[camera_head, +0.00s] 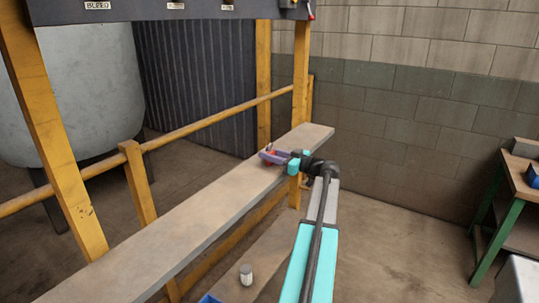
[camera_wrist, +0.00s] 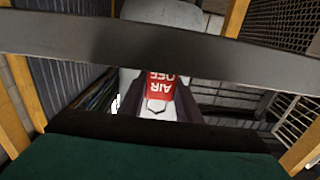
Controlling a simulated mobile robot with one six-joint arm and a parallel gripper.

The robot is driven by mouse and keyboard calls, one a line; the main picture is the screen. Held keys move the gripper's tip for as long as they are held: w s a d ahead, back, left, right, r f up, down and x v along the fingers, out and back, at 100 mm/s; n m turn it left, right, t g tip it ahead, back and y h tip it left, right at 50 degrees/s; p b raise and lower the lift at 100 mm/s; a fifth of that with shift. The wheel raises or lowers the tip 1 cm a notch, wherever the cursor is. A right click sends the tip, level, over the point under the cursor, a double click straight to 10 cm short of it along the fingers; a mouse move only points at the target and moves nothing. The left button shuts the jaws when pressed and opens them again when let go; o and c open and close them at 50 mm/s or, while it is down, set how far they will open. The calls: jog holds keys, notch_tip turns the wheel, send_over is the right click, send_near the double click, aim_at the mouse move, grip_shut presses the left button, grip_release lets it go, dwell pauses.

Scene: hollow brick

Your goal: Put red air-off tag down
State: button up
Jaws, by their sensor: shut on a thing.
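My gripper (camera_head: 270,155) is shut on the red air-off tag (camera_wrist: 160,84), which carries the white words AIR OFF, upside down in the wrist view. In the head view only a small red bit of the tag shows between the purplish fingers. The fingers also show in the wrist view (camera_wrist: 158,98), either side of the tag. In the head view the gripper overlaps the right part of a long plank shelf (camera_head: 200,215). In the wrist view the plank's edge (camera_wrist: 60,37) crosses just beyond the tag. I cannot tell whether tag and plank touch.
Yellow posts (camera_head: 301,75) and a rail (camera_head: 215,116) frame the plank, with a dark labelled panel (camera_head: 175,10) above. A lower board (camera_head: 265,262) bears a small pale-capped container (camera_head: 246,275). A green-legged bench (camera_head: 515,180) stands right. The upper plank's left stretch is bare.

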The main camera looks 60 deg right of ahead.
jog(key=shift+f, duration=0.1)
jog(key=o, duration=1)
jog(key=s+b, duration=0.2)
jog(key=s, duration=1)
jog(key=shift+s, duration=0.1)
dwell(0.4)
